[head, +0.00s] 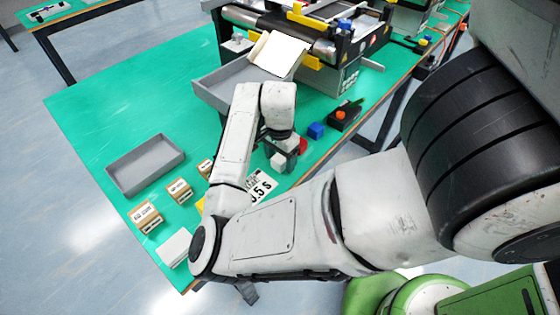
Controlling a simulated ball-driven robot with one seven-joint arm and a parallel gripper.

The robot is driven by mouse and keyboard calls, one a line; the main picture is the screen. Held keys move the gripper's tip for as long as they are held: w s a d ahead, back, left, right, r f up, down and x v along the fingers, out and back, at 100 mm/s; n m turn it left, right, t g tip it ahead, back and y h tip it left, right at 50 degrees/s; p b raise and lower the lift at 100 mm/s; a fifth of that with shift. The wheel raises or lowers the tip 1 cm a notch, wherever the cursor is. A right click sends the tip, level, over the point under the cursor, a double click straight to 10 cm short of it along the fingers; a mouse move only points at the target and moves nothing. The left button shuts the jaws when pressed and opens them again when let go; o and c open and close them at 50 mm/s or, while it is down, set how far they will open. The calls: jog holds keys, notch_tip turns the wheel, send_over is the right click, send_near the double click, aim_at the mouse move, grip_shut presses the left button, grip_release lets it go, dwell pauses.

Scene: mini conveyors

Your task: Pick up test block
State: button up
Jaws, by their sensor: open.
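Several small blocks lie on the green table: a blue block (316,130), a red block (302,145) and a white block (278,161). I cannot tell which of them is the test block. My gripper (287,157) points down at the end of my arm, just above or beside the white and red blocks. It is open, and its fingers are small and partly hidden by my wrist. I cannot tell whether it touches a block.
A mini conveyor (345,50) stands behind, with a grey tray (215,96) before it. An empty grey tray (145,170), small cardboard boxes (146,216) and a white block stack (174,248) are at left. A black box with an orange button (343,117) is right of the blocks.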

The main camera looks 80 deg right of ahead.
jog(key=shift+f, duration=0.1)
jog(key=shift+c, duration=0.3)
jog(key=c, duration=1)
